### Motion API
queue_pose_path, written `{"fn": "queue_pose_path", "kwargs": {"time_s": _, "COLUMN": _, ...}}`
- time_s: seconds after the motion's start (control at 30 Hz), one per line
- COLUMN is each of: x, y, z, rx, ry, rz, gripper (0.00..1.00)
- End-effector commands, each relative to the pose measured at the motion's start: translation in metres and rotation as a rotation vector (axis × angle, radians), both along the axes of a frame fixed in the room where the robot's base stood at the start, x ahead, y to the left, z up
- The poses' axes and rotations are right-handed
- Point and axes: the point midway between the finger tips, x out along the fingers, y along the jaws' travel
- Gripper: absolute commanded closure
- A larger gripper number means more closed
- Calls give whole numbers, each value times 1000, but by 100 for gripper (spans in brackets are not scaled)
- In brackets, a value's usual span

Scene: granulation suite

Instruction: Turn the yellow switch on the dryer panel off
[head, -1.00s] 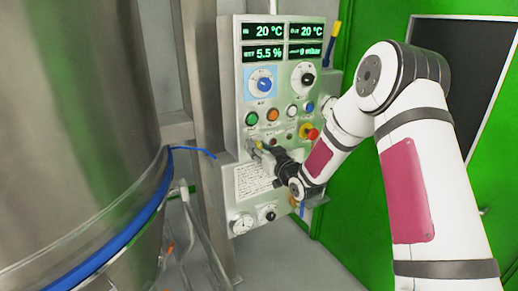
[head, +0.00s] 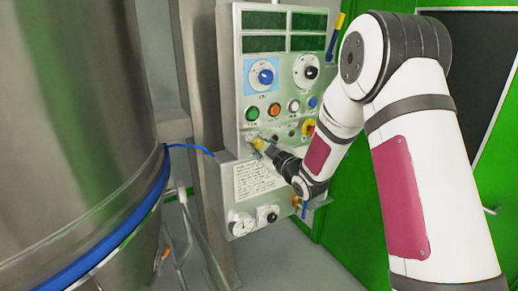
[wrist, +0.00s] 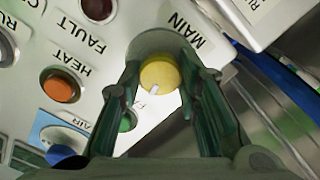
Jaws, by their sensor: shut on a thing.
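In the head view, my gripper (head: 261,146) is at the panel's lower left, and the yellow switch (head: 258,143) shows only in small part. The displays (head: 264,20) at the panel's top are dark.
An orange button (wrist: 60,87) marked HEAT and a blue knob (wrist: 63,145) are near my fingers. A large steel vessel (head: 75,130) stands left of the panel. A yellow-and-blue handled thing (head: 335,38) is at the panel's upper right, before a green door (head: 350,220).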

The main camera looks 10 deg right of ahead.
Motion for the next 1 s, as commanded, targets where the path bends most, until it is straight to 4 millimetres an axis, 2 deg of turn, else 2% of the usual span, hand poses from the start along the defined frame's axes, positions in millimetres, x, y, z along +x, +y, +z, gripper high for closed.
{"fn": "queue_pose_path", "kwargs": {"time_s": 0.43, "x": 1, "y": 1, "z": -1, "rx": -254, "ry": -85, "rz": 2, "gripper": 97}}
{"fn": "queue_pose_path", "kwargs": {"time_s": 1.0, "x": 0, "y": 1, "z": -1, "rx": -308, "ry": -101, "rz": 2, "gripper": 97}}
